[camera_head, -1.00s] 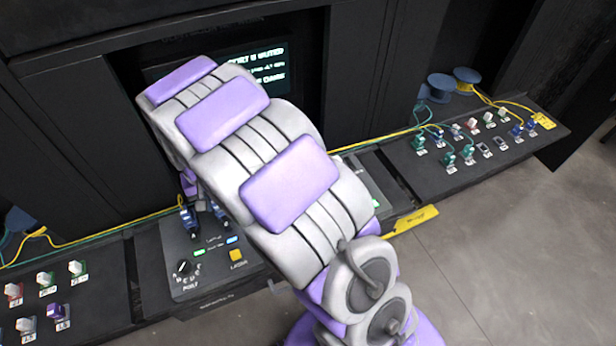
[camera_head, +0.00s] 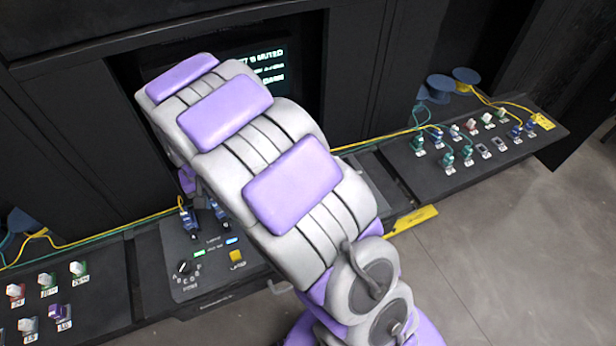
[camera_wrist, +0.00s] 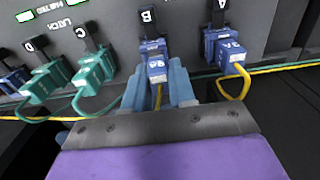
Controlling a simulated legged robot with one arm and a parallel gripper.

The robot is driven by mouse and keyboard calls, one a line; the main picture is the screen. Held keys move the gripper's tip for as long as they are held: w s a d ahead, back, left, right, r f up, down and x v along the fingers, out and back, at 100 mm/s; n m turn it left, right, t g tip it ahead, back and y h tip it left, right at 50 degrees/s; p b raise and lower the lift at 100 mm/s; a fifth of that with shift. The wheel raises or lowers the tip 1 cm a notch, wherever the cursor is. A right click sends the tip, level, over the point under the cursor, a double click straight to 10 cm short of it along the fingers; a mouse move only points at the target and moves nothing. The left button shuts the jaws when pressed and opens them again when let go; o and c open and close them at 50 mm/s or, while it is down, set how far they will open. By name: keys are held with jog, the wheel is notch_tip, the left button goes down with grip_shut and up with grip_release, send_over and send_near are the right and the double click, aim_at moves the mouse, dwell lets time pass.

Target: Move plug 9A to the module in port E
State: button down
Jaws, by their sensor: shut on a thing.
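My gripper (camera_wrist: 159,82) is shut on a blue plug (camera_wrist: 156,68) in the wrist view, one blue finger on each side. The plug's small label is upside down and hard to read; I take it for plug 9A. It sits at the port marked B, below a black latch, with a yellow cable behind it. I cannot tell whether it is fully seated. The port E module is not clearly identifiable; a blue plug (camera_wrist: 12,80) shows at the far left edge. In the head view my arm hides my gripper and most of the ports.
Another blue plug (camera_wrist: 229,55) with a yellow cable is at port A, close beside my gripper. Teal plugs are at C (camera_wrist: 93,72) and D (camera_wrist: 42,85). The right shelf (camera_head: 440,180) and left shelf (camera_head: 100,300) hold several labelled modules. A screen (camera_head: 270,65) reads muted.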

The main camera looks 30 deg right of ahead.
aim_at(212, 196)
jog(key=shift+r+p, duration=0.95)
jog(key=shift+r, duration=1.25)
